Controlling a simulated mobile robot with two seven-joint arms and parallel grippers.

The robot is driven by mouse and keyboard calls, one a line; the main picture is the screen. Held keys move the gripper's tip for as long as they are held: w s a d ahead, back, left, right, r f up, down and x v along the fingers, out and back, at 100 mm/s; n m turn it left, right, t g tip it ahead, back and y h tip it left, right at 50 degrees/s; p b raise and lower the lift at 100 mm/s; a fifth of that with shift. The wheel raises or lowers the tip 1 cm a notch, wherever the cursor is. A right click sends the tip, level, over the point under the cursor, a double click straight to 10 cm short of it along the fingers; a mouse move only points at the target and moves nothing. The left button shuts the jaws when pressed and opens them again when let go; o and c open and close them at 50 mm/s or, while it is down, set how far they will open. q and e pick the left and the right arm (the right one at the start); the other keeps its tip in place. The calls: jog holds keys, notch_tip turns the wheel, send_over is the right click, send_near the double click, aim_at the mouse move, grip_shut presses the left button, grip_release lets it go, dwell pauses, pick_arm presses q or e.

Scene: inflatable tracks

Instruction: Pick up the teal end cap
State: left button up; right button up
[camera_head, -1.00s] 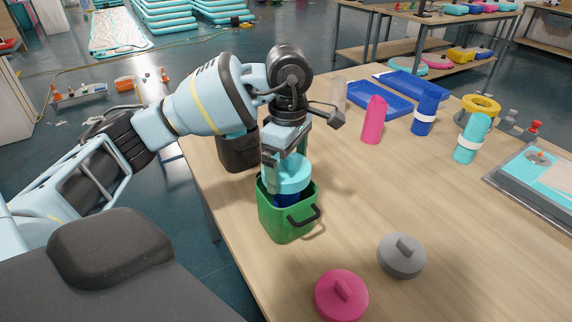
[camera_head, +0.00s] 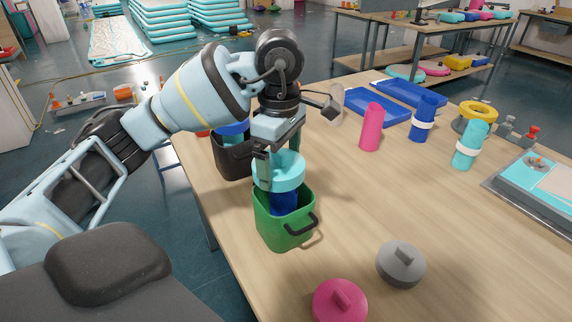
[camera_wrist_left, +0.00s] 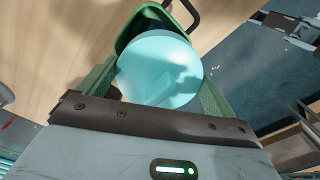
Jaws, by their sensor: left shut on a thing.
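The teal end cap (camera_head: 279,172) is a round disc held above the green bin (camera_head: 285,229), partly over its opening. My left gripper (camera_head: 275,170) points down and is shut on the cap. In the left wrist view the cap (camera_wrist_left: 158,70) sits between the two fingers, with the green bin (camera_wrist_left: 138,22) behind it. A dark blue thing (camera_head: 284,202) shows inside the green bin under the cap. My right gripper is not in view.
A black bin (camera_head: 233,158) with something blue in it stands behind the green bin. A grey cap (camera_head: 401,264) and a pink cap (camera_head: 340,303) lie at the front. Pink (camera_head: 371,127), blue (camera_head: 423,118) and teal (camera_head: 469,146) cylinders stand farther back. The middle of the table is clear.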

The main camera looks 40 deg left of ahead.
pick_arm(q)
jog(key=s+a+r, duration=0.1)
jog(key=s+a, duration=0.1)
jog(key=s, duration=1.2)
jog(key=shift+s+r+b, duration=0.15)
jog(key=shift+s+b, duration=0.15)
jog(key=shift+b, duration=0.15)
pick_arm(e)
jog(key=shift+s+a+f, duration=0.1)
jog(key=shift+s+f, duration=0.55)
